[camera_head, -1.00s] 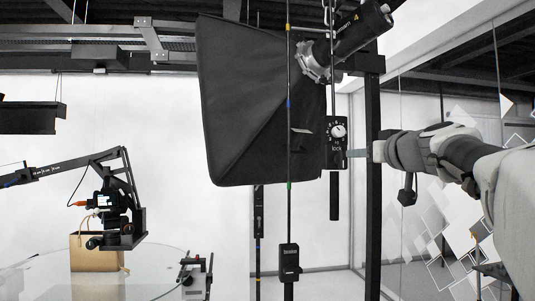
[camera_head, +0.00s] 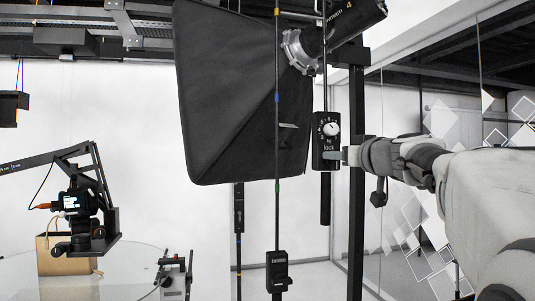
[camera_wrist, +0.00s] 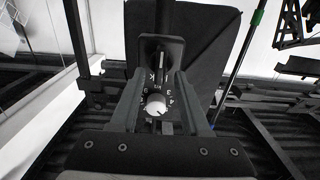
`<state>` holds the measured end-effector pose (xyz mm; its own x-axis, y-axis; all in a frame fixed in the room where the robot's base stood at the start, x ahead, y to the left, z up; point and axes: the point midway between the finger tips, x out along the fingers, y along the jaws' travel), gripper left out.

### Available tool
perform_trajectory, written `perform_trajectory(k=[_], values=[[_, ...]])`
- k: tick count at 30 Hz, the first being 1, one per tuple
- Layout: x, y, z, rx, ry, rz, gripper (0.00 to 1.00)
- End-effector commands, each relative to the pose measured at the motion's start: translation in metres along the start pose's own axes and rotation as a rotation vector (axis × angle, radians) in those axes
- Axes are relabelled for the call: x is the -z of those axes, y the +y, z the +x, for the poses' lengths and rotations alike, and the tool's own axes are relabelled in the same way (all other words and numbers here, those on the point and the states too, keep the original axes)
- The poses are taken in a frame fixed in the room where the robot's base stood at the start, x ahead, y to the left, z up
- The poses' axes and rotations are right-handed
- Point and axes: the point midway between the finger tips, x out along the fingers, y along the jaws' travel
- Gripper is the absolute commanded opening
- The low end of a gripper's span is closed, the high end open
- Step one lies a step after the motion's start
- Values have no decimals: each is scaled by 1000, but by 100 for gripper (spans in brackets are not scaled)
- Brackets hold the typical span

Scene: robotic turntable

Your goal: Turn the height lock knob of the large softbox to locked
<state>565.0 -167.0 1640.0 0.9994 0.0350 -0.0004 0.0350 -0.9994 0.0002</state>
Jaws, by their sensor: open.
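The large black softbox (camera_head: 235,95) hangs at upper centre in the head view. Beside it, a small black lock box (camera_head: 319,162) marked "lock" sits on a vertical pole. Its round white knob (camera_head: 331,129) faces forward with marks around it. In the wrist view the knob (camera_wrist: 155,103) lies between the two grey fingers of my gripper (camera_wrist: 158,76), with a clear gap on either side. My gripper (camera_head: 337,155) is open and reaches the box from the right in the head view, just below the knob. I cannot make out the knob's exact setting.
A black upright post (camera_head: 356,200) stands just right of the lock box. A thin pole (camera_head: 277,215) stands left of it. A camera rig (camera_head: 80,205) with a paper bag (camera_head: 62,262) is at lower left by a glass turntable (camera_head: 130,262).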

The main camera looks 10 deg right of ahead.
Motion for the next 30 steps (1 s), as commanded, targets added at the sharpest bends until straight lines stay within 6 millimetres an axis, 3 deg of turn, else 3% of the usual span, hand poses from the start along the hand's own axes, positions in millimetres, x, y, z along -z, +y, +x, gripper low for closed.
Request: perform_trajectory(k=[11,19,30], values=[[0,1,1,-1,0,0,46],[0,1,0,-1,0,0,1],[0,1,0,-1,0,5,0]])
